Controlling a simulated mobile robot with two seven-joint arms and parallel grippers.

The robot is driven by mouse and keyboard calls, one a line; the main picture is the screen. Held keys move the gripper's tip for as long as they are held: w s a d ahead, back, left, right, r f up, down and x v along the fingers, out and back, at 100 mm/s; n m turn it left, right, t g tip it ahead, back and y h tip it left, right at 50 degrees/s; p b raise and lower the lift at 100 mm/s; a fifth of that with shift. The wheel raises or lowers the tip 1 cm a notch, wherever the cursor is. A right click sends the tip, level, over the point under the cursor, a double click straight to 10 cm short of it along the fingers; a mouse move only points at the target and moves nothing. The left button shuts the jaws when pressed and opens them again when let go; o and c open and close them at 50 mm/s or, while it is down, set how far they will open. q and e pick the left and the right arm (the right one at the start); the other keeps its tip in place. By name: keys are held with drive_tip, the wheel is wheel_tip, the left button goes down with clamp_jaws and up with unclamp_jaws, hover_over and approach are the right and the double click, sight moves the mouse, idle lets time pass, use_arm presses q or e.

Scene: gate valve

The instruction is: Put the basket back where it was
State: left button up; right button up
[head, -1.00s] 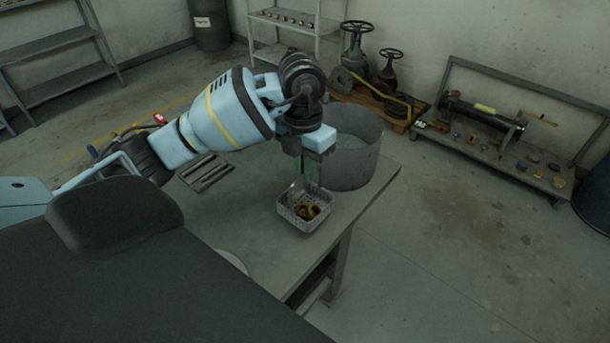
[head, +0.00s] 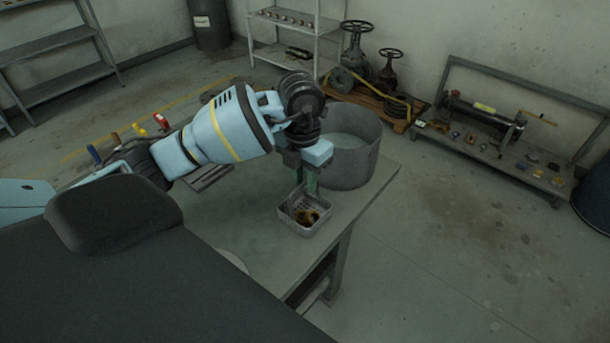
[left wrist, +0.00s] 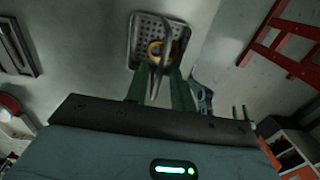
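The grey wire basket (head: 297,219) stands on the workbench in front of the round grey tub, with a brass-coloured part (head: 308,216) inside. It also shows in the left wrist view (left wrist: 137,38), with its thin upright handle (left wrist: 156,80) pointing towards the camera. My left gripper (head: 305,184) is directly above the basket, fingers pointing down. In the left wrist view its green fingers (left wrist: 160,72) stand apart on either side of the handle, with a gap visible between them. My right gripper is not in view.
The round grey tub (head: 350,168) stands close behind the basket and beside my left wrist. The workbench (head: 262,222) is clear left of the basket; its right edge is near. A slatted metal piece (head: 208,180) lies at the left.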

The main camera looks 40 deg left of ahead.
use_arm(q)
drive_tip(key=shift+r, duration=0.15)
drive_tip(key=r, duration=0.8)
drive_tip(key=r+p, duration=0.1)
drive_tip(key=r, duration=0.3)
drive_tip(key=shift+a, duration=0.3)
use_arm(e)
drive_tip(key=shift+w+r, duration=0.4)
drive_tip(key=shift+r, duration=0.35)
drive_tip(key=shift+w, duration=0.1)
